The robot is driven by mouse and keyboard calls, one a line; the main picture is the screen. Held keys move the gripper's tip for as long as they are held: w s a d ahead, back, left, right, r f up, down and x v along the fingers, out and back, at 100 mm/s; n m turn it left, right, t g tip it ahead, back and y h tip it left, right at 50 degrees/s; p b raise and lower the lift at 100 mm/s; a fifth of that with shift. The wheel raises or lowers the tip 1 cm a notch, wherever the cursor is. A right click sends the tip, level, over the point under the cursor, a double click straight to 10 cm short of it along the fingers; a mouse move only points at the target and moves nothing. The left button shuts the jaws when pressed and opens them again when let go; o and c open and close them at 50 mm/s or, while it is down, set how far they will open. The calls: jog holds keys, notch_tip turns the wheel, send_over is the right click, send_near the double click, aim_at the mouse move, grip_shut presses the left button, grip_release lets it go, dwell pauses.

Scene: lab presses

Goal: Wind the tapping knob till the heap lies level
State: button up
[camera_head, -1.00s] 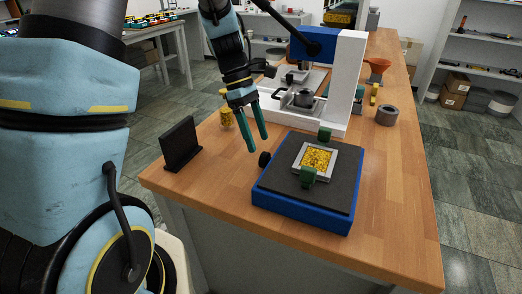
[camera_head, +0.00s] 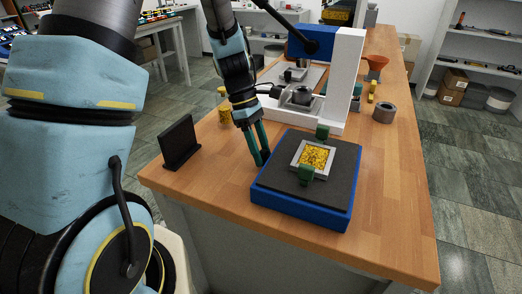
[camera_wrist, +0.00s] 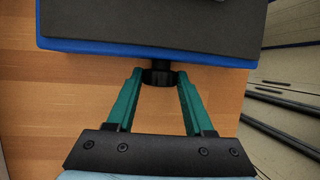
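The tapping unit (camera_head: 282,202) is a blue box with a dark top, on the wooden bench. On it a pale square frame (camera_head: 297,162), between two green blocks, holds yellow grains (camera_head: 314,156); from here I cannot tell whether their surface is level. The black knob (camera_wrist: 160,77) sticks out from the blue side in the wrist view. My gripper (camera_wrist: 158,80) has its two green fingers apart, with their tips on either side of the knob. I cannot tell whether they touch it. In the head view my gripper (camera_head: 262,162) hides the knob.
A black upright plate on a foot (camera_head: 178,142) stands at the left bench edge. A white and blue press (camera_head: 345,80) stands behind the unit. A yellow-filled jar (camera_head: 224,112) is left of my arm, and a grey ring (camera_head: 384,113) lies at right. The front right bench is clear.

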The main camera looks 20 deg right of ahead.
grip_shut()
jog(key=b, duration=0.2)
jog(key=t+h+b, duration=0.1)
jog(key=b, duration=0.1)
jog(key=shift+s+a+f, duration=0.1)
jog(key=shift+f, duration=0.2)
jog(key=t+h+b, duration=0.1)
jog(key=b, duration=0.4)
jog(key=shift+s+a+m+t+h, duration=0.1)
jog(key=shift+m+t+h, duration=0.2)
jog(key=shift+m+t, duration=0.1)
jog(key=shift+r+h+b, duration=0.3)
jog(key=shift+b, duration=0.15)
jog(key=o, duration=0.6)
grip_release()
jog(key=shift+c, duration=0.2)
jog(key=shift+a+r, duration=0.1)
jog(key=shift+r, duration=0.05)
jog(key=s+p+v, duration=0.1)
jog(key=v, duration=0.9)
jog(key=shift+w+r, duration=0.3)
